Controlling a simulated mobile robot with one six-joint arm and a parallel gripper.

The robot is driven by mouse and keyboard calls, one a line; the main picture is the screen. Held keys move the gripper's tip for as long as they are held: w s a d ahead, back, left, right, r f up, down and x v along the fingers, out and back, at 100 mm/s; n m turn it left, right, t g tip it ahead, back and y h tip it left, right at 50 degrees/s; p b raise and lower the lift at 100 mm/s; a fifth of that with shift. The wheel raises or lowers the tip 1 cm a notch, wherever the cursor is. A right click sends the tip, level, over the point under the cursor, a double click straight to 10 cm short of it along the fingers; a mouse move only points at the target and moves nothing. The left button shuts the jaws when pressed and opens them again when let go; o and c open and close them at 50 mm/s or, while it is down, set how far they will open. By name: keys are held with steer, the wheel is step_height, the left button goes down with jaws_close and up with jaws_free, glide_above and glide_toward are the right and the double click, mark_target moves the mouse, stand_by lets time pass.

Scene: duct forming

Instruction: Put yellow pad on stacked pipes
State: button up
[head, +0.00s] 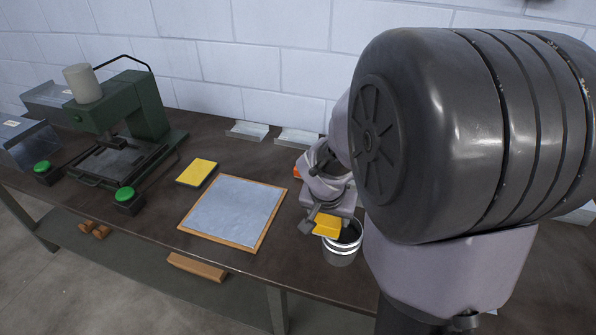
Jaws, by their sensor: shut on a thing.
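My gripper (318,221) is at the right of the table, shut on a yellow pad (327,226). The pad is at the upper left of a dark round open-topped piece with light bands (341,249), which looks like the stacked pipes. The pad overlaps its rim in the picture; I cannot tell whether they touch. My arm hides part of the rim. A second yellow pad (197,172) with a dark underside lies flat on the table, left of my gripper.
A grey sheet in a wooden frame (184,228) lies mid-table. A green press (146,105) and two green buttons (125,194) (42,166) stand left. Light flat pieces (247,130) lie by the wall. My arm blocks the right side.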

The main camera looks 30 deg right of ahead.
steer(key=d, duration=0.5)
steer(key=shift+s+f, duration=0.1)
steer(key=shift+f, duration=0.3)
steer(key=shift+f+b, duration=0.9)
steer(key=shift+f, duration=0.8)
steer(key=o, duration=1.5)
